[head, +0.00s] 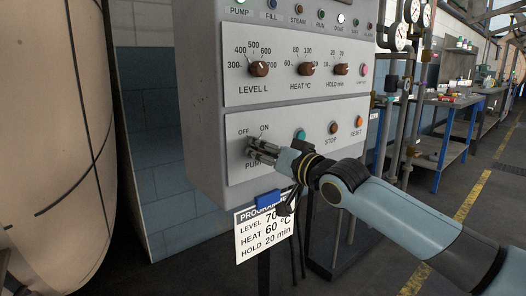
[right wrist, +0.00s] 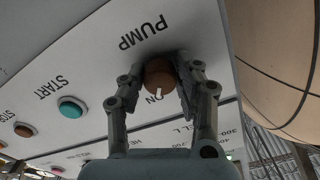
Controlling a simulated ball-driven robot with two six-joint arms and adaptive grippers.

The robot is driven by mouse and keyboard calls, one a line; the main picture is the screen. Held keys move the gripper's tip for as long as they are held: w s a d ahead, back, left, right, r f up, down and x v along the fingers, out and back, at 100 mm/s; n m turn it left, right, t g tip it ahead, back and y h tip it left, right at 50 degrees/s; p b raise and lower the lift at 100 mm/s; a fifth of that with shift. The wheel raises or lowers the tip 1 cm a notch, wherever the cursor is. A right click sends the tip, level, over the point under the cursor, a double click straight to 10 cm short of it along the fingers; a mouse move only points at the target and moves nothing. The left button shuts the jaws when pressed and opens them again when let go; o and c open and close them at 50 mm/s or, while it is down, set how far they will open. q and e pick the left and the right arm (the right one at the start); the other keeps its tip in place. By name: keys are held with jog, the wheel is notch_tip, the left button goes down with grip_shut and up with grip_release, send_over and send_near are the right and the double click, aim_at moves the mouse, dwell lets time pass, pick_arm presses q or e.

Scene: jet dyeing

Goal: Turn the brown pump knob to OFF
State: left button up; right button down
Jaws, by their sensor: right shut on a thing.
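The brown pump knob (right wrist: 158,72) sits on the light grey panel between the two fingers of my right gripper (right wrist: 160,82). Its white pointer mark faces the ON label. In the head view my right gripper (head: 255,148) reaches the lower left of the panel and covers the knob. The OFF and ON labels show just above it there. The fingers are closed around the knob's sides. In the right wrist view the OFF label is hidden behind a finger. My left gripper is not in view.
Green START (right wrist: 72,108), STOP (head: 333,128) and RESET (head: 359,122) buttons sit right of the knob. LEVEL (head: 258,69), HEAT (head: 306,69) and HOLD (head: 341,69) knobs are above. A program card (head: 264,236) hangs below. A large cream vessel (head: 50,130) stands left.

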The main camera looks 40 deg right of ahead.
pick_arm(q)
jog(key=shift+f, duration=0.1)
pick_arm(e)
jog(key=shift+n, duration=0.4)
jog(key=n+b, duration=0.1)
jog(key=n, duration=0.4)
jog(key=shift+f+n+b, duration=0.1)
jog(key=shift+n+b, duration=0.2)
jog(key=n+b, duration=0.1)
jog(key=n, duration=0.4)
jog(key=shift+d+n+b, duration=0.1)
jog(key=shift+n+b, duration=0.2)
jog(key=shift+b, duration=0.1)
jog(key=shift+n, duration=0.7)
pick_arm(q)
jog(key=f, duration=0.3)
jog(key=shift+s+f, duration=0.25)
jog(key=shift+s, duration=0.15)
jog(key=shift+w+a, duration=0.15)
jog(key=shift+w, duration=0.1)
pick_arm(e)
jog(key=shift+n, duration=0.3)
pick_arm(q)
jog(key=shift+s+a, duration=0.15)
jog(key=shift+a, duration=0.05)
